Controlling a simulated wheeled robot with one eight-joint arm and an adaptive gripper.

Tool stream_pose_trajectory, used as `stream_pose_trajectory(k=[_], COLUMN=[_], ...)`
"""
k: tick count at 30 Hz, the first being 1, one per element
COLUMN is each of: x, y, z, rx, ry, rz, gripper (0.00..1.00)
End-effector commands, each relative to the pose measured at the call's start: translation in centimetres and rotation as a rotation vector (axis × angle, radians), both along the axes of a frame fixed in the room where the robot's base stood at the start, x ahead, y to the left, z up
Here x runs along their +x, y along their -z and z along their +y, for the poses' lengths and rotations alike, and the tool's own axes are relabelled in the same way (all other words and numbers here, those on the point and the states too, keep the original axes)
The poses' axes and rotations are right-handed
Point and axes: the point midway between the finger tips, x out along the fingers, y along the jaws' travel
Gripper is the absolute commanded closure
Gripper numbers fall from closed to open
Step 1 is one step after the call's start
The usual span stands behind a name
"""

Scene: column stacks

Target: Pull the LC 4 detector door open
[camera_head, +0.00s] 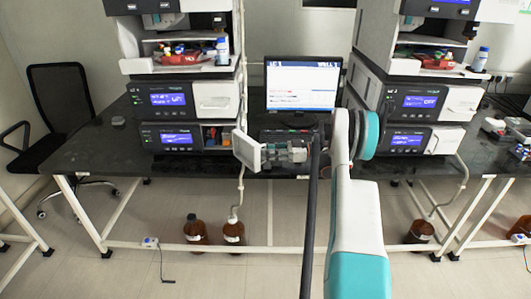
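A white detector door (246,150) stands swung open at the right front of the lowest module (177,138) in the left stack. The opening behind it shows small coloured parts inside. My gripper (268,153) is just right of the door, pointing left, with its fingers at or very near the door's right edge. I cannot tell whether it touches the door or whether the fingers are open or shut. The lowest module of the right stack (400,140) has a white front panel (445,140) that looks closed. The stack labels are too small to read surely.
A monitor (302,85) stands on the dark bench (90,152) between the stacks, behind my gripper. Brown bottles (195,229) (233,232) stand on the floor below. A black chair (60,105) is at the left. Tubing hangs beside the left stack.

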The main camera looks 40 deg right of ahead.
Motion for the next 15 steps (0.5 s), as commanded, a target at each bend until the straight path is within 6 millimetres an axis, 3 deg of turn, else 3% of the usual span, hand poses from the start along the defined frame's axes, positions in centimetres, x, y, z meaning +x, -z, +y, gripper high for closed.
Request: stream_pose_trajectory(k=[8, 15], x=[-0.1, -2.4], y=[-0.1, -0.1], z=[-0.3, -3.4], rx=[0.001, 0.001], ry=[0.000, 0.003], rz=[-0.002, -0.002], gripper=[0.85, 0.85])
